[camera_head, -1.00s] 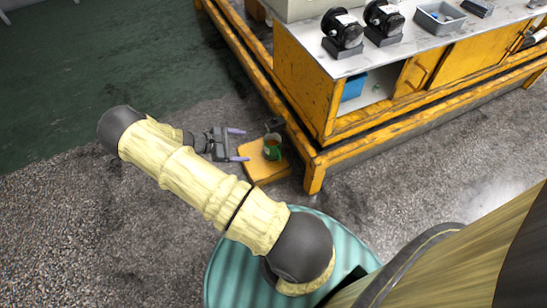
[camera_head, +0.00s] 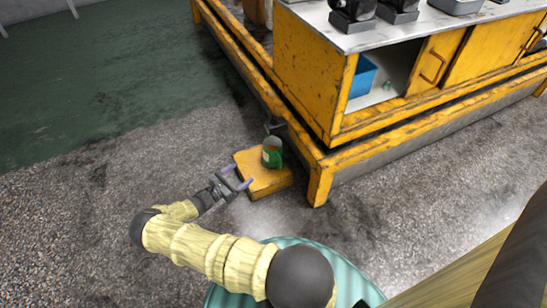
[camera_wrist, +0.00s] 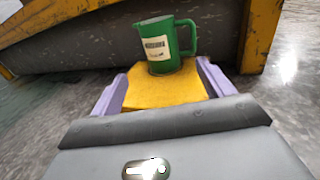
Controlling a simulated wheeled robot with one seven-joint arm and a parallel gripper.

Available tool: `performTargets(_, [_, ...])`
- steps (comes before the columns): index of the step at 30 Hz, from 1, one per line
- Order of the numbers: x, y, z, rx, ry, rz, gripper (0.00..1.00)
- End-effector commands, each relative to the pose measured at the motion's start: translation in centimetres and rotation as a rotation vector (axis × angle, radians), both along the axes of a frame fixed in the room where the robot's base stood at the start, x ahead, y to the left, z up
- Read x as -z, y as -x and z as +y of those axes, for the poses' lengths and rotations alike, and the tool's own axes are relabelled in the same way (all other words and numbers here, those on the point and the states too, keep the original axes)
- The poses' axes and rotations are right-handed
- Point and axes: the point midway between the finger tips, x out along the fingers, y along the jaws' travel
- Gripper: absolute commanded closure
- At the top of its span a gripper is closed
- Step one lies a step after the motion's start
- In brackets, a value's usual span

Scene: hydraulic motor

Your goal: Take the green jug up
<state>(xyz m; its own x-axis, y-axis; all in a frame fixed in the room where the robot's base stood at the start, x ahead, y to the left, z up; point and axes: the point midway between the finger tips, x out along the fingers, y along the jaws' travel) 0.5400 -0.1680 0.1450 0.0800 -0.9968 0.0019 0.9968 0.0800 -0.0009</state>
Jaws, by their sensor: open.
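The green jug (camera_head: 272,153) stands upright on a small yellow platform (camera_head: 262,184) beside the corner of the yellow workbench. In the wrist view the jug (camera_wrist: 164,46) shows a pale label on its front and its handle to the right. My gripper (camera_head: 239,177) is open and empty, at the near left edge of the platform, short of the jug. In the wrist view its two purple fingers (camera_wrist: 162,85) spread to either side, with the jug beyond them and between them. The jug's far side is hidden.
The yellow workbench (camera_head: 300,75) stands right behind the jug, with its lower frame rail and corner leg (camera_head: 320,186) close to the right. A blue bin (camera_head: 362,78) sits on its open shelf. The grey floor (camera_head: 110,180) to the left is clear.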

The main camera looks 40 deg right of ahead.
Motion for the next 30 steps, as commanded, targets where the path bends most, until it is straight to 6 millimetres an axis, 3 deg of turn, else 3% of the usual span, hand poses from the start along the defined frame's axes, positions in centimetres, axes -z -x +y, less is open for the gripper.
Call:
performTargets(7, [0.0,0.0,-1.2,0.004,0.000,0.000,0.20])
performTargets(24, [0.1,-0.7,-10.9,0.005,-0.001,-0.002,0.20])
performTargets(30, [0.0,-0.9,-12.3,0.002,-0.002,-0.001,0.20])
